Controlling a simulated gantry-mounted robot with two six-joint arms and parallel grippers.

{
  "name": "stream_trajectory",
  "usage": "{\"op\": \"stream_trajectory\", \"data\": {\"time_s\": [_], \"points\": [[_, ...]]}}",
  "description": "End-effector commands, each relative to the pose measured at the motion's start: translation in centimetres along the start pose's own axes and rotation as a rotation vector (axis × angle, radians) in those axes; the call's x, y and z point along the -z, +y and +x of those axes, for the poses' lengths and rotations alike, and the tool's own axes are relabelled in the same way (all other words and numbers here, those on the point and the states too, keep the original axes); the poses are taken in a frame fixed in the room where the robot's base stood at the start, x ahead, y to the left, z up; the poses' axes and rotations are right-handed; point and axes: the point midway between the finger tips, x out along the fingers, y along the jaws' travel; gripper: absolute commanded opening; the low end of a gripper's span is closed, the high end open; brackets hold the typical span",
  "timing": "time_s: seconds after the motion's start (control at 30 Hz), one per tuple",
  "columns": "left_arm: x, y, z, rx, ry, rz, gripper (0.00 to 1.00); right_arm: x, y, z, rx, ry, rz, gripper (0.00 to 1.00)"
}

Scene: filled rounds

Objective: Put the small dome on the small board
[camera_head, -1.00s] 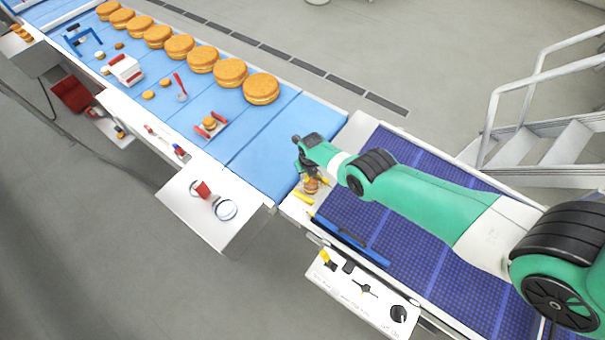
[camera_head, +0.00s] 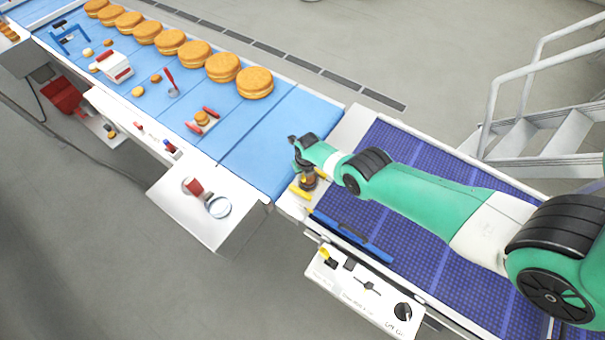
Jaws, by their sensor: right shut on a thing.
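My right gripper (camera_head: 307,182) points down at the near left end of the purple belt. It is shut on a small brownish-orange thing, which I take for the small dome (camera_head: 309,184); the fingers partly hide it. Yellow-handled ends of a small board (camera_head: 299,192) show on both sides of the gripper; its middle is hidden. I cannot tell whether the dome touches it. Another small board with red handles (camera_head: 211,112) lies on the blue belt and bears a small orange round (camera_head: 202,118). My left gripper is not in view.
A row of large filled rounds (camera_head: 255,83) lines the far side of the blue belt (camera_head: 262,143). A white box (camera_head: 113,68) and a red-handled tool (camera_head: 170,82) lie on it. A blue bar (camera_head: 350,236) lies along the purple belt's near edge. Stairs with rails (camera_head: 545,130) stand right.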

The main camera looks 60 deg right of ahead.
Motion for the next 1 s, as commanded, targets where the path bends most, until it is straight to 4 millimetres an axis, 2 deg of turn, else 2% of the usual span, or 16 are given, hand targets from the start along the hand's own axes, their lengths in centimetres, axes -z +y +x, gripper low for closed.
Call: {"op": "stream_trajectory", "data": {"time_s": [0.77, 0.8, 0.97, 1.0], "points": [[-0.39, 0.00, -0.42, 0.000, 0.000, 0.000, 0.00, 0.08, 0.01, 0.56, 0.000, 0.000, 0.000, 0.00], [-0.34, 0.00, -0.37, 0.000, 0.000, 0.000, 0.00, 0.07, 0.02, 0.49, 0.000, 0.000, 0.000, 0.24], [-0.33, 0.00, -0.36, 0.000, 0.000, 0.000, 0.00, 0.07, 0.01, 0.48, 0.000, 0.000, 0.000, 0.53], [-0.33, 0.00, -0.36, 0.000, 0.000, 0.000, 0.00, 0.07, 0.01, 0.48, 0.000, 0.000, 0.000, 0.54]]}}
